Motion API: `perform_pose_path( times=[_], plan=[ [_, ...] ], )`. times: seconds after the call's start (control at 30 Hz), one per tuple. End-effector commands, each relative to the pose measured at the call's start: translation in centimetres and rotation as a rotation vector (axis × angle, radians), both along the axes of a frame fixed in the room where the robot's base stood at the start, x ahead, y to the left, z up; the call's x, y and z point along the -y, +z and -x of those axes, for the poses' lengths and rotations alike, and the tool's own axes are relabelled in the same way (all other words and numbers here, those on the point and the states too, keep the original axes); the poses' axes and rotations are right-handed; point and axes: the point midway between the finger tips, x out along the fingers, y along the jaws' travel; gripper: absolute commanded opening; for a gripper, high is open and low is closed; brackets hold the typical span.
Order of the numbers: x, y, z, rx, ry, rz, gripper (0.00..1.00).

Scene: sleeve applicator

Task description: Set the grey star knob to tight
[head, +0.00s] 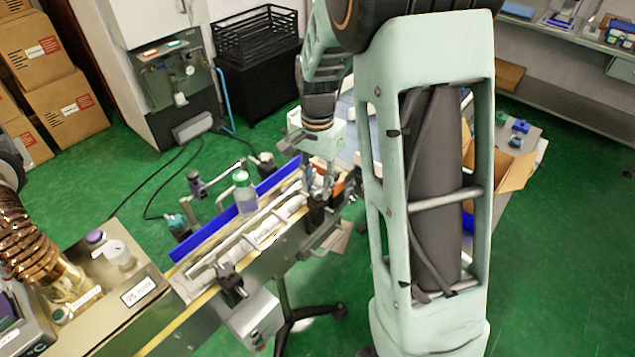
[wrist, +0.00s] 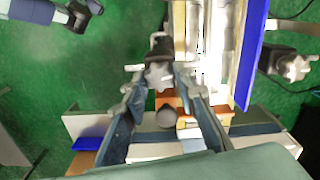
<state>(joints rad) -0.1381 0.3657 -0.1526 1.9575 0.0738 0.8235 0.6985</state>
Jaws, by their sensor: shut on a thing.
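The grey star knob (wrist: 158,75) shows near the middle of the wrist view, on a black clamp (wrist: 160,48) at the side of the conveyor. My gripper (wrist: 161,80) has one finger on either side of the knob and is shut on it. In the head view my gripper (head: 318,188) reaches down at the near side of the conveyor's far end, above a black clamp (head: 316,213). The knob is hidden there by my fingers. The knob's setting cannot be read.
A blue guide rail (head: 222,226) runs along the conveyor. A second grey knob (wrist: 294,67) sits beyond the rail. Another black clamp (head: 232,284) is on the near side. An open cardboard box (head: 502,172) stands at right.

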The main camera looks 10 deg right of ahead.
Motion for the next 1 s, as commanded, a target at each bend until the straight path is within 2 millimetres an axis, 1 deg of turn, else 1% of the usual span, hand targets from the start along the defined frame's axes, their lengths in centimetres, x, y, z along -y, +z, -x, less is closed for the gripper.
perform_pose_path(
  times=[0.2,0.4,0.93,0.97,1.0],
  plan=[
    [-0.02,0.05,0.02,-0.001,-0.12,-0.001,0.02],
    [-0.05,0.02,0.02,0.0,-0.181,0.0,0.02],
    [-0.07,-0.01,0.02,-0.001,-0.207,-0.001,0.02],
    [-0.08,-0.01,0.02,-0.001,-0.206,-0.001,0.27],
    [-0.07,-0.01,0.02,-0.001,-0.206,-0.001,0.31]
  ],
)
